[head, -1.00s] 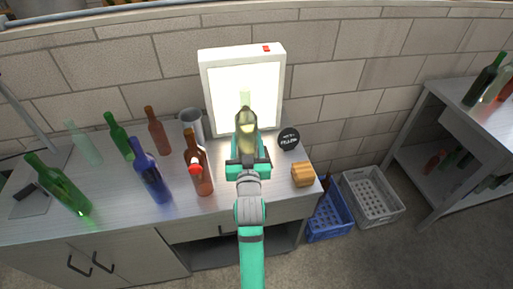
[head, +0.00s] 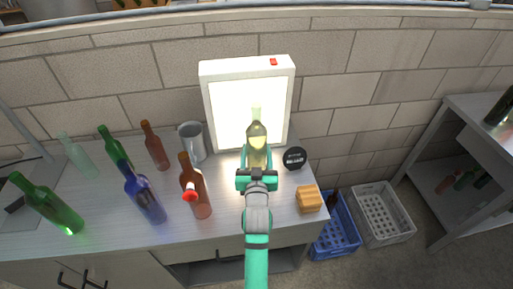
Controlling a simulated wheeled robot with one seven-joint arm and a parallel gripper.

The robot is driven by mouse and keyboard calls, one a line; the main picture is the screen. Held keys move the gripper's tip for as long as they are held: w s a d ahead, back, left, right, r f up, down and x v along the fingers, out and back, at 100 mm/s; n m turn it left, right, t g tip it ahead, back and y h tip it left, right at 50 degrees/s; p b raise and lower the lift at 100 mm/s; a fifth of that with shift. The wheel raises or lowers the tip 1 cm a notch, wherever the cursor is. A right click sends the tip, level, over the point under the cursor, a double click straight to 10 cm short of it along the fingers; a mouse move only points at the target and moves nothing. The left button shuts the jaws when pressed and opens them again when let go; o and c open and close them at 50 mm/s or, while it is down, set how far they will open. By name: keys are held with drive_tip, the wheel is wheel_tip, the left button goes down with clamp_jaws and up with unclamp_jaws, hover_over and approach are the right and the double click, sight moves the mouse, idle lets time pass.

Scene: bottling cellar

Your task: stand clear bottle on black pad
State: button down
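A see-through, yellowish-green tinted bottle (head: 257,138) stands upright in front of the lit panel, between the fingers of my gripper (head: 257,170). The gripper appears shut on its lower part. The bottle's base is hidden by the gripper, so I cannot tell whether it touches the counter. A round black pad (head: 294,158) with white lettering lies on the counter just right of the bottle, apart from it and with nothing on it. A paler, greenish see-through bottle (head: 78,158) stands at the far left.
A white light box (head: 248,68) stands behind the bottle. An orange-brown block (head: 308,199) is near the right edge. Blue (head: 335,227) and grey crates (head: 381,215) are on the floor.

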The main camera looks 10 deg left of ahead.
drive_tip(key=shift+f, duration=2.2)
drive_tip(key=shift+f, duration=0.15)
drive_tip(key=c, duration=0.7)
unclamp_jaws()
drive_tip(key=shift+f, duration=0.15)
drive_tip(key=shift+s, duration=0.2)
drive_tip(key=s+d+f+m+g+h, duration=0.15)
drive_tip(key=s+d+f, duration=0.3)
drive_tip(key=s, duration=1.05)
drive_tip(key=s+d+f+m+t+h, duration=0.1)
drive_tip(key=s+d+f+h, duration=0.3)
drive_tip(key=s, duration=1.1)
drive_tip(key=s+d+r, duration=0.2)
drive_tip(key=s+d, duration=0.1)
drive_tip(key=s, duration=0.5)
drive_tip(key=s+d+r+g+y, duration=0.1)
drive_tip(key=s+d+r, duration=0.1)
drive_tip(key=s, duration=0.7)
drive_tip(key=shift+d, duration=0.4)
